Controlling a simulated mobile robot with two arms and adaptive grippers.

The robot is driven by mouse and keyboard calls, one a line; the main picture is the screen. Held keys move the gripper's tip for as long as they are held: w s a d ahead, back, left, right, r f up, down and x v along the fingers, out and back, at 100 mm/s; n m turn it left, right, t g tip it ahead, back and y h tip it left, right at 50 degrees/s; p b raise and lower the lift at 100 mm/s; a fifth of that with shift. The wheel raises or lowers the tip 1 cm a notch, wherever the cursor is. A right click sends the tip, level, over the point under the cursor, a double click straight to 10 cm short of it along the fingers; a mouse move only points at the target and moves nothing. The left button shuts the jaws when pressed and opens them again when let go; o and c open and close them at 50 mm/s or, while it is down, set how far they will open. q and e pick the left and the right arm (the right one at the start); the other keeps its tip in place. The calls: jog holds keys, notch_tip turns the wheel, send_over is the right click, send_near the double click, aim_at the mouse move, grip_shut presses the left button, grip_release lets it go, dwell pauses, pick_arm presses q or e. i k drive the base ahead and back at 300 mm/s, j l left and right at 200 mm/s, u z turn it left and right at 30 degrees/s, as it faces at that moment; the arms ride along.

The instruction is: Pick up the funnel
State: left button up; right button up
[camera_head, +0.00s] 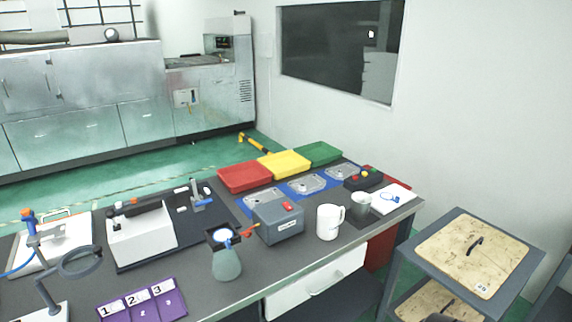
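A grey-green rounded piece (227,265), wider toward the bottom, stands near the front edge of the dark table. A dark square frame with a pale round disc (224,236) sits at its top. This piece may be the funnel, but I cannot tell for sure, and no other clear funnel shape shows. Neither of my grippers shows in the head view.
The table (255,285) is crowded. A grey box (279,226) with a red button, a white mug (328,222) and a grey cup (360,205) stand to the right. A purple numbered holder (143,306) lies to the left. Red (244,178), yellow and green trays line the back.

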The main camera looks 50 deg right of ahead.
aim_at(360, 207)
jog(key=z, duration=2)
jog(key=i+u, duration=0.4)
jog(key=i+l+u, duration=0.4)
jog(key=i+j, duration=0.1)
